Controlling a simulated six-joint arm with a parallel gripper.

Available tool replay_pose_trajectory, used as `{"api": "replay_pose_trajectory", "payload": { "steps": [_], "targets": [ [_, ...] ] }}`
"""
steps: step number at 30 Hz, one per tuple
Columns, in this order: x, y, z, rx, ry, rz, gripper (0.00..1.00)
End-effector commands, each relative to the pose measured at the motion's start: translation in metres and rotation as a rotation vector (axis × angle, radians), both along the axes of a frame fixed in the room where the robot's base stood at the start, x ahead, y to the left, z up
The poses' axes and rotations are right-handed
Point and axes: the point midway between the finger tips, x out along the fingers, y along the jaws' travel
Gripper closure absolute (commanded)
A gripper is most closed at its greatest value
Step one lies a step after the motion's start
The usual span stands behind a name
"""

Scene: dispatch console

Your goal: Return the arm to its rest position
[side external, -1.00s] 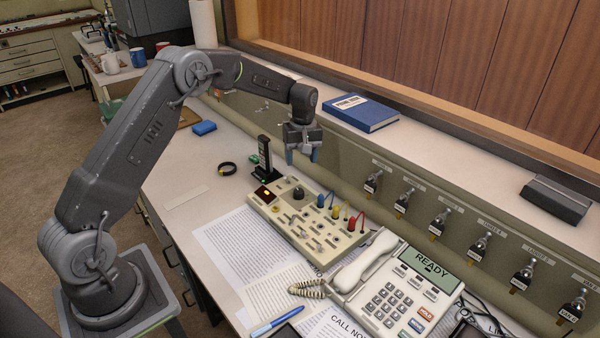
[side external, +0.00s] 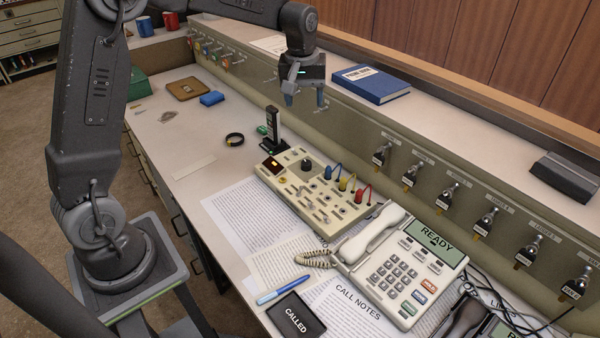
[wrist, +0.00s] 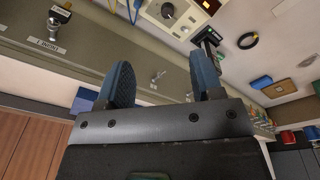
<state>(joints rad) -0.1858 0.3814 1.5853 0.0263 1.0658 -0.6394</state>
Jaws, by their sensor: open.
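My gripper (side external: 304,97) hangs in the air above the console, fingers pointing down, near the raised back ledge and left of the blue book. In the wrist view its two blue fingers (wrist: 163,84) are spread apart with nothing between them. The cream control box (side external: 315,192) with knobs, switches and coloured plugs stands on the desk below and apart from the gripper. It also shows partly at the top of the wrist view (wrist: 180,12).
The blue book (side external: 371,84) lies on the ledge (side external: 455,120). A cream telephone (side external: 402,271) reading READY is at the front right. A black upright device (side external: 272,130) stands behind the control box. A blue block (side external: 212,98) and black ring (side external: 235,139) lie on the desk. Several switches line the panel.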

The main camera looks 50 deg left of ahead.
Motion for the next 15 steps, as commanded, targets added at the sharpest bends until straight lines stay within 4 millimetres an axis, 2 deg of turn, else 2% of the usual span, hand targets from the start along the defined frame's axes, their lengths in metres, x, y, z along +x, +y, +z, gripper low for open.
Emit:
{"api": "replay_pose_trajectory", "payload": {
  "steps": [1,6,10,15],
  "targets": [
    [-0.017,-0.010,0.019,0.009,-0.029,-0.054,0.40],
    [-0.075,-0.037,0.057,0.041,-0.108,-0.234,0.40],
    [-0.123,-0.055,0.074,0.071,-0.168,-0.370,0.40],
    [-0.185,-0.074,0.079,0.117,-0.244,-0.544,0.40]
  ]
}}
